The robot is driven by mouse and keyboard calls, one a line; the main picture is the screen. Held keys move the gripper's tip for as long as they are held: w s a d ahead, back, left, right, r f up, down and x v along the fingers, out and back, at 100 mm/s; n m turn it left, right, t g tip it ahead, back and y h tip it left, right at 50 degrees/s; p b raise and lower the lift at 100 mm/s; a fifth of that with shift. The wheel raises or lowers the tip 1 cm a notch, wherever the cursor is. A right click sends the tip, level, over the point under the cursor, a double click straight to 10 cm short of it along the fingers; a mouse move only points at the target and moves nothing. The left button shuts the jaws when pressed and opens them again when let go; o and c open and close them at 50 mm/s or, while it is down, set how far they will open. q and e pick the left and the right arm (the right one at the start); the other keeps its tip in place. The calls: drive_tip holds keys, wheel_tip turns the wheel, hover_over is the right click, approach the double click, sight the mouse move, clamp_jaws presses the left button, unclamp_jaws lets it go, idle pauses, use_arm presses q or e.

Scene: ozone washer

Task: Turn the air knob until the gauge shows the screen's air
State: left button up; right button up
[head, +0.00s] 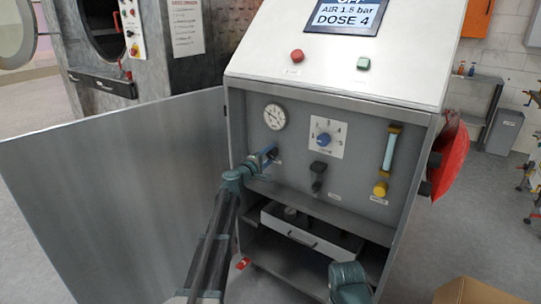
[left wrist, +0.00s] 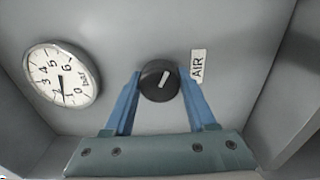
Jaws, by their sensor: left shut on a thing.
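The black air knob (left wrist: 159,80) with a pale pointer line is on the grey panel beside an AIR label (left wrist: 197,66). My left gripper (left wrist: 160,82) is shut on it, one blue finger on each side. In the head view my left gripper (head: 269,153) reaches the panel and mostly hides the knob. The round white gauge (left wrist: 62,75) is left of the knob, its needle pointing down near the 1. It also shows in the head view (head: 274,117), too small to read closely. The screen (head: 345,14) reads AIR 1.5 bar, DOSE 4. My right gripper's fingers are out of view.
A blue knob on a white dial (head: 324,139), a black handle (head: 318,177) and a flow tube with a yellow knob (head: 389,152) share the panel. The open cabinet door (head: 115,190) stands left of my arm. A drawer (head: 308,236) sits below.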

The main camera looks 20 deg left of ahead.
use_arm(q)
drive_tip(key=shift+s+m, duration=0.1)
drive_tip(key=shift+m, duration=0.3)
drive_tip(key=o, duration=1.4)
drive_tip(key=v, duration=1.3)
drive_tip(key=shift+s+a+f, duration=0.1)
drive_tip(key=shift+s+a, duration=0.05)
drive_tip(key=shift+s, duration=0.15)
